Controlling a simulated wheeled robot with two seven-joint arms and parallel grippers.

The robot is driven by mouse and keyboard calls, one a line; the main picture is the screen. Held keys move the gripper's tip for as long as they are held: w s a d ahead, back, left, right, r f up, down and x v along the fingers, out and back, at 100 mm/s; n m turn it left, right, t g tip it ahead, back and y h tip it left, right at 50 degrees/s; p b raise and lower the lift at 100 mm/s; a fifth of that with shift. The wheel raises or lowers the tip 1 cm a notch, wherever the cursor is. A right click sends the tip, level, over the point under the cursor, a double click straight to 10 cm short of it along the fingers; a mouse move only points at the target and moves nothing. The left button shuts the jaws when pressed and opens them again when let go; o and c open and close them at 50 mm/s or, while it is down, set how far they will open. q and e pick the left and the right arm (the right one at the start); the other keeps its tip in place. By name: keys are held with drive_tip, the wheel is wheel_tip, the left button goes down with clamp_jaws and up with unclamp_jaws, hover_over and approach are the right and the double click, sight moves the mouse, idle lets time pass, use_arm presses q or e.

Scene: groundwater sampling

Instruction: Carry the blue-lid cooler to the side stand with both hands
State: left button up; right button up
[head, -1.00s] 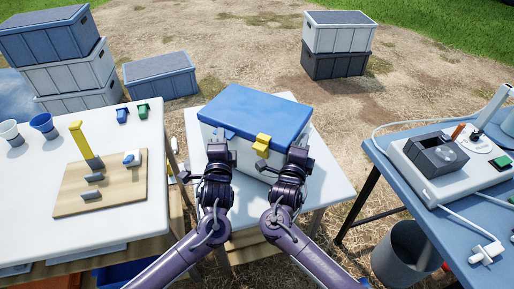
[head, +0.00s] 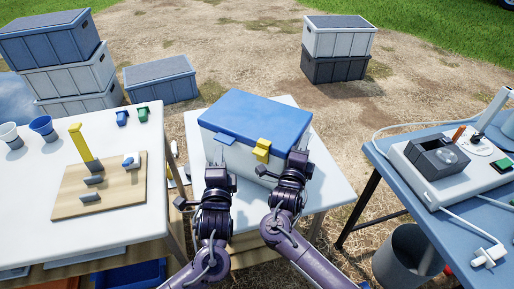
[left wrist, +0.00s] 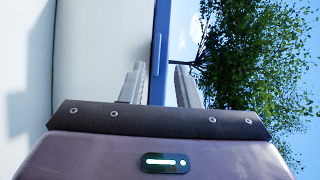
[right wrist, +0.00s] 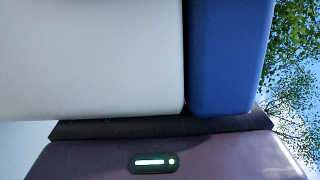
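The cooler (head: 240,163) has a white body, a blue lid (head: 258,115) and a yellow latch (head: 261,150) on its front. It sits level on a small white-topped stand (head: 318,190) in the middle of the head view. My left gripper (head: 219,154) is in front of the cooler's left part. In the left wrist view its fingers (left wrist: 160,85) are apart, with the lid edge showing beyond the gap. My right gripper (head: 296,158) is close against the cooler's front right corner. In the right wrist view the white body (right wrist: 95,60) and lid hide its fingers.
A white table (head: 120,220) at left holds cups, a wooden board (head: 120,193) and small clips. A blue table (head: 450,235) at right carries instruments and cables. Crates (head: 160,78) stand on the ground behind. A grey bin (head: 402,255) stands below the blue table.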

drive_tip(key=shift+s, duration=0.1)
use_arm(q)
drive_tip(key=s, duration=0.5)
drive_tip(key=shift+s, duration=0.4)
use_arm(e)
drive_tip(key=v, duration=0.7)
drive_tip(key=shift+s, duration=0.15)
